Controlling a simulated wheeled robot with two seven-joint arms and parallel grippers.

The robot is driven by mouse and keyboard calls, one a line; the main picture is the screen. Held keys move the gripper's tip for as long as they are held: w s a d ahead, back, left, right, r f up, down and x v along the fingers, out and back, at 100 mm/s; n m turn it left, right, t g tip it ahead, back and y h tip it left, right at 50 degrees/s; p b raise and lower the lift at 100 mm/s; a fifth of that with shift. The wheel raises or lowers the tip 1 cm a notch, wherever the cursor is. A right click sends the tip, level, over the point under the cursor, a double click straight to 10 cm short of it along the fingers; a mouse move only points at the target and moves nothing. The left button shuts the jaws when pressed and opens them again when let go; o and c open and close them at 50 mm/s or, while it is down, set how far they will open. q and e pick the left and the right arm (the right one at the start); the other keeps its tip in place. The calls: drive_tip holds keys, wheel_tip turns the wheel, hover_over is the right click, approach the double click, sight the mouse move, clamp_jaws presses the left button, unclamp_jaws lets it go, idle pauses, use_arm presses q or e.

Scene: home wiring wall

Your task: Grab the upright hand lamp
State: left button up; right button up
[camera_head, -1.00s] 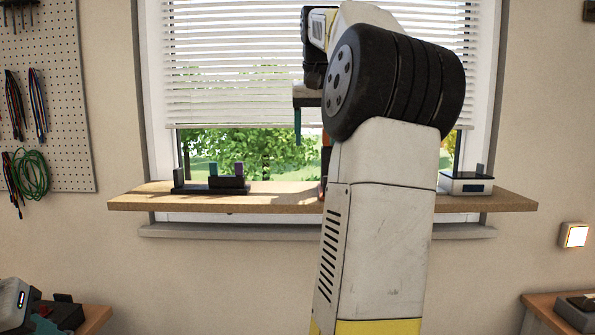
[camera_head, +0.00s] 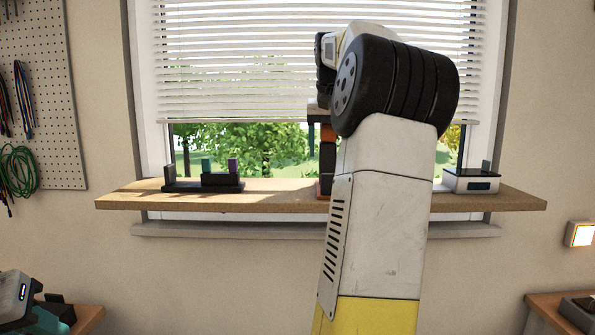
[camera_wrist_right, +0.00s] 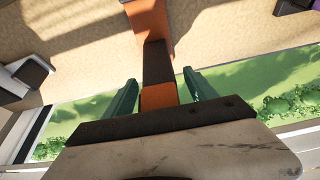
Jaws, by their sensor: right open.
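The hand lamp (camera_head: 327,152), orange and black, stands upright on the wooden window shelf. My right forearm hides its right side in the head view. In the right wrist view the lamp (camera_wrist_right: 157,62) runs between the two teal fingers of my right gripper (camera_wrist_right: 160,80). The fingers are open, one on each side of the lamp, with a visible gap at each side. In the head view the right gripper is mostly hidden behind my arm. My left gripper is not in view.
The wooden shelf (camera_head: 270,203) also holds a dark holder with upright pieces (camera_head: 208,184) at left and a white box with a dark display (camera_head: 470,182) at right. Window blinds (camera_head: 235,70) hang behind. A lit wall switch (camera_head: 579,234) is at far right.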

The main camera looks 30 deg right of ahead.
drive_tip(key=shift+w+f, duration=0.15)
drive_tip(key=shift+f, duration=0.25)
drive_tip(key=shift+c, duration=0.4)
clamp_jaws()
drive_tip(key=shift+r, duration=0.2)
